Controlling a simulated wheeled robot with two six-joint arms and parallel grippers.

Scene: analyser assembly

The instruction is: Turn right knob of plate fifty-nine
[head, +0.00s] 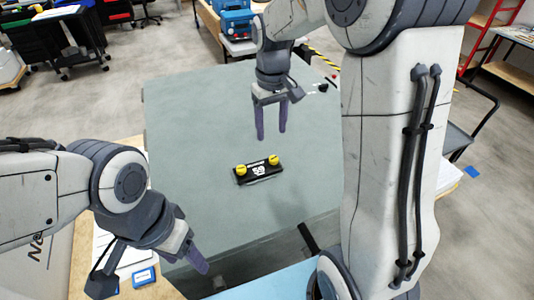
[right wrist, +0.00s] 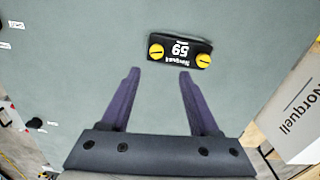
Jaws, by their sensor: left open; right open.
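Plate fifty-nine (head: 258,172) is a small black plate lying on the grey-green table top. It has a yellow knob at each end: the right knob (head: 274,160) and the left knob (head: 241,170). In the right wrist view the plate (right wrist: 180,51) reads "59" upside down, so its right knob (right wrist: 156,51) shows on the left there. My right gripper (head: 271,135) is open and empty, pointing down above the table behind the plate. Its fingers (right wrist: 160,75) do not touch the plate. My left gripper (head: 197,262) is at the table's near left edge; its fingers overlap in view.
The table top (head: 190,110) is clear around the plate. A small black item (head: 323,87) lies near its far right corner. A blue-and-white labelled item (head: 144,277) sits at the near left. A blue machine (head: 236,18) stands beyond the table.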

